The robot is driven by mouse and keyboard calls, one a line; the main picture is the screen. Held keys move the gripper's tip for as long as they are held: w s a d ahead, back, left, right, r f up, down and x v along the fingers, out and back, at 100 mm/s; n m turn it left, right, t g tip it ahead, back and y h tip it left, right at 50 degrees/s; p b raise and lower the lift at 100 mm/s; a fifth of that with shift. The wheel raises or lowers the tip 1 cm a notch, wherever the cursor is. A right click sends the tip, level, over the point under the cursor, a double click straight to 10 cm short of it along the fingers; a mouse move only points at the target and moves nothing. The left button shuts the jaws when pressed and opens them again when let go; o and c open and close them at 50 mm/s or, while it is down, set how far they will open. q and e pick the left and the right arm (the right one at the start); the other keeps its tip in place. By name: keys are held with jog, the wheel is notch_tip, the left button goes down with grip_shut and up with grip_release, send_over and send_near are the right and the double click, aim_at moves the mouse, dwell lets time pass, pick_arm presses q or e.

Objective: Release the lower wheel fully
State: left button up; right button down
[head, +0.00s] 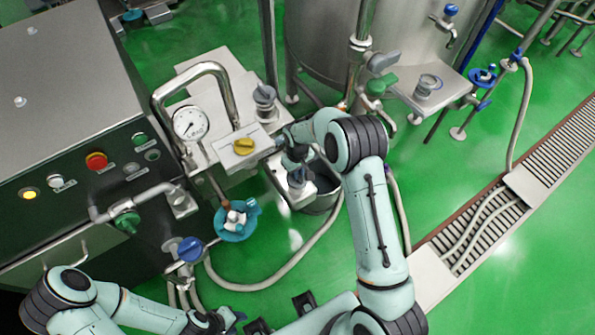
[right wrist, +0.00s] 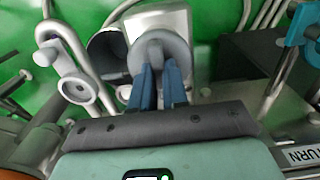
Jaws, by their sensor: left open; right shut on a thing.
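The lower wheel is a grey round knob (head: 297,178) on a metal block below the panel with the yellow knob. My right gripper (head: 293,163) reaches down to it and partly hides it. In the right wrist view the blue fingers (right wrist: 160,72) are closed on the grey wheel (right wrist: 160,48), which sits against a pale block. How far the wheel is turned cannot be told. My left gripper (head: 212,322) is at the bottom edge of the head view, open, far from the wheel.
An upper grey wheel (head: 264,94) stands behind the yellow knob (head: 243,146). A pressure gauge (head: 189,122) and bent pipe are left. A metal bucket (head: 323,192) stands beside the lower wheel. A hose (head: 285,272) crosses the green floor.

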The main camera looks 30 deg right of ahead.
jog(key=c, duration=1.1)
grip_release()
jog(key=shift+c, duration=0.2)
notch_tip(320, 180, up, 14)
jog(key=shift+f, duration=0.25)
jog(key=shift+s+f, duration=0.1)
